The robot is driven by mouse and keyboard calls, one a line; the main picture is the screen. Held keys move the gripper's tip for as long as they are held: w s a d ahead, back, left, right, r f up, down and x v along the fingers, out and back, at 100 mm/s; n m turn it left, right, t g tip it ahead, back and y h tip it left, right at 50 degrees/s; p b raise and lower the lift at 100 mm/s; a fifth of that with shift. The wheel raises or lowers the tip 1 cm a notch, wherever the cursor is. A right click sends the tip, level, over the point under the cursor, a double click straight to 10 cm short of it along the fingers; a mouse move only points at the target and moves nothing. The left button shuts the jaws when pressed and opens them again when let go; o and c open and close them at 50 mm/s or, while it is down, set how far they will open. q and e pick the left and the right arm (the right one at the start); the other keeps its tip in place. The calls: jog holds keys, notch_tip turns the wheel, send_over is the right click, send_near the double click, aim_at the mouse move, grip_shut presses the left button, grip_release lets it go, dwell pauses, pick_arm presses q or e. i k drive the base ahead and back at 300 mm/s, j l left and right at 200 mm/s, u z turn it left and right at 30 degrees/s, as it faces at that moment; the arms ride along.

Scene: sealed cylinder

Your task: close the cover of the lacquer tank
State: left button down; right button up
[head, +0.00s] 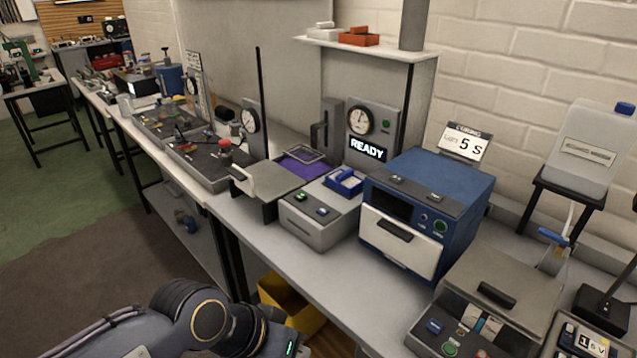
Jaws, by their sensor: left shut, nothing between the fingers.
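What looks like the lacquer tank (297,164) is in the middle of the bench, with a purple surface and a thin rectangular frame over it. Its cover seems to be the grey panel with a black handle (325,128), standing upright at the tank's back right side, so the tank is open. My left gripper (283,345) shows only in part at the bottom edge, below and in front of the bench, well apart from the cover. It is shut and empty; its fingertips are cut off by the frame. My right gripper is not in view.
A gauge panel reading READY (366,148) stands right of the cover. In front are a grey box with buttons (318,222) and a platform with a raised plate (265,182). A blue oven (428,215) stands to the right. A yellow bin (287,305) is under the bench.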

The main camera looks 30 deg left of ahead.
aim_at(265, 180)
jog(key=u, duration=1.55)
jog(key=i+j+z, duration=0.75)
jog(key=j, duration=0.15)
jog(key=k, duration=0.05)
